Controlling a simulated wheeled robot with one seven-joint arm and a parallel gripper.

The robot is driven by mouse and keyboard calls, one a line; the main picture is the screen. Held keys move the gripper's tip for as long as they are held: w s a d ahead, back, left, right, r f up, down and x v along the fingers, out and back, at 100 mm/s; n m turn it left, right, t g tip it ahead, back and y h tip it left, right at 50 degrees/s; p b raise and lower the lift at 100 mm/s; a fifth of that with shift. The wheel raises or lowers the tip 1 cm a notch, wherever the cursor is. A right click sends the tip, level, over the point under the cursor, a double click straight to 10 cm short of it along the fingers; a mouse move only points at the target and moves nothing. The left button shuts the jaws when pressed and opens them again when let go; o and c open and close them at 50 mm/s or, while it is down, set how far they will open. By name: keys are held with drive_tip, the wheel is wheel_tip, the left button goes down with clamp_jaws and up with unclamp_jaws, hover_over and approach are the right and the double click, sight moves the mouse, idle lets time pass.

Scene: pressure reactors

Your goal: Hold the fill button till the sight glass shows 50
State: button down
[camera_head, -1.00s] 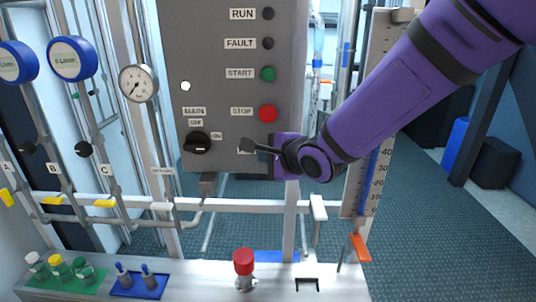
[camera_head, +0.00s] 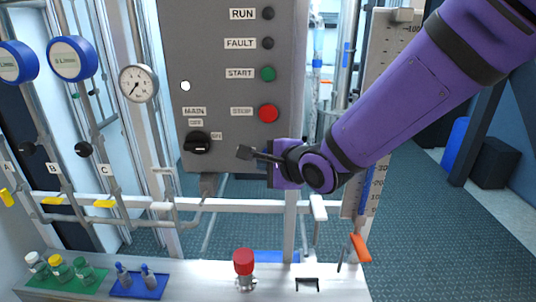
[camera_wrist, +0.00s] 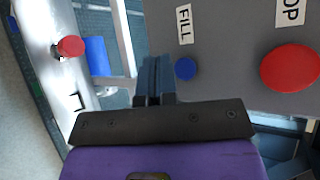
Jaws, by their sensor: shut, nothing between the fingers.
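The blue fill button (camera_wrist: 186,68) shows uncovered in the wrist view, under its FILL label (camera_wrist: 184,24). My gripper (camera_wrist: 155,75) is shut and empty, with its fingertips left of the button in that view and apart from it sideways; its depth to the panel is unclear. In the head view my gripper (camera_head: 270,177) is by the lower right edge of the grey panel (camera_head: 225,70), and the button is hidden behind my wrist parts. The sight glass scale (camera_head: 377,184) stands at right, with blue at its lower part. My arm covers its middle, so the level's top cannot be read.
The red STOP button (camera_head: 268,113) and green START button (camera_head: 267,74) are above my gripper. A black main knob (camera_head: 198,143) is to the left. A white rail (camera_head: 240,206) runs below, and a red-capped valve (camera_head: 244,262) stands on the bench.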

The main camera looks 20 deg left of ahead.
drive_tip(key=shift+s+d, duration=0.25)
drive_tip(key=shift+s, duration=0.65)
drive_tip(key=shift+s+d, duration=0.25)
drive_tip(key=shift+s, duration=0.65)
drive_tip(key=d+r+n+h, duration=0.3)
drive_tip(key=d+r, duration=0.2)
drive_tip(key=d, duration=0.8)
drive_tip(key=d+r+n+h, duration=0.2)
drive_tip(key=d+r+h, duration=0.2)
drive_tip(key=d, duration=1)
drive_tip(key=s+d+r+n+g+h, duration=0.2)
drive_tip(key=s+d+n, duration=0.4)
drive_tip(key=s+d, duration=1)
drive_tip(key=shift+s+d+g+h, duration=0.25)
drive_tip(key=shift+d+g+h, duration=0.05)
drive_tip(key=shift+d+h, duration=0.35)
